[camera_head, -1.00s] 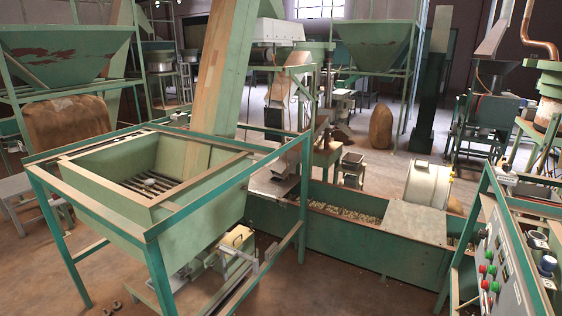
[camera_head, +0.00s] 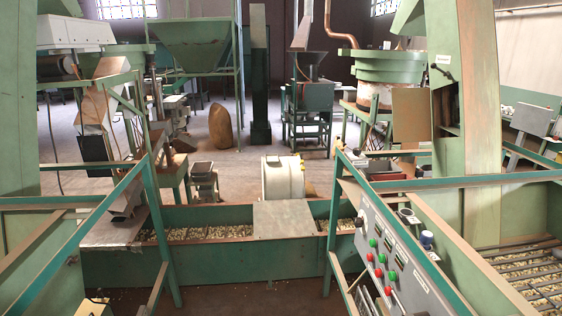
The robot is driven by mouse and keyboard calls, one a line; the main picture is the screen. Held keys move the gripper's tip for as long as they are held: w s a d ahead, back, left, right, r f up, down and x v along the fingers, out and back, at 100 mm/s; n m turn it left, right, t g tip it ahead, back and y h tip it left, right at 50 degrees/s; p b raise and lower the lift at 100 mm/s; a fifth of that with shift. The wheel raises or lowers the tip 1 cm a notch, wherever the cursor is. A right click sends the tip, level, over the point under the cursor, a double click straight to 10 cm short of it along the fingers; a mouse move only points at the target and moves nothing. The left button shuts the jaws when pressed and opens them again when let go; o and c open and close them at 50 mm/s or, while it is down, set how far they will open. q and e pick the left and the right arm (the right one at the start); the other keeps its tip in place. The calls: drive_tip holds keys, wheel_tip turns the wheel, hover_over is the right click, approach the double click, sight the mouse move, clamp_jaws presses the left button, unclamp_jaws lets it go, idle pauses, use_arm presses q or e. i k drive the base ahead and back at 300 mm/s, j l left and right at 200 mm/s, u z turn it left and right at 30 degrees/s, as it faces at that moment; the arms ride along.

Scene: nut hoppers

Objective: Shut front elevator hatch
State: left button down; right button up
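A green elevator column (camera_head: 477,120) stands at the right of the head view, with a wooden-coloured strip down its face. A dark opening (camera_head: 448,112) shows in its left side, with a small dark handle or latch near the top. A flat tan panel (camera_head: 411,117) stands out to the left of this opening; it looks like a hatch standing open, but I cannot make out its hinge. Neither of my grippers is in view.
A control panel (camera_head: 393,262) with red and green buttons stands in front at right. A nut-filled trough (camera_head: 185,262) crosses the middle, with a white drum (camera_head: 282,178) behind it. A grated hopper (camera_head: 520,277) is at far right.

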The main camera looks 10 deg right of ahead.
sight(412, 114)
drive_tip(key=i+z, duration=0.45)
drive_tip(key=i+j+z, duration=0.15)
drive_tip(key=z, duration=0.3)
drive_tip(key=i+j+z, duration=0.55)
drive_tip(key=z, duration=0.3)
drive_tip(key=i+j+z, duration=0.15)
drive_tip(key=j+z, duration=0.3)
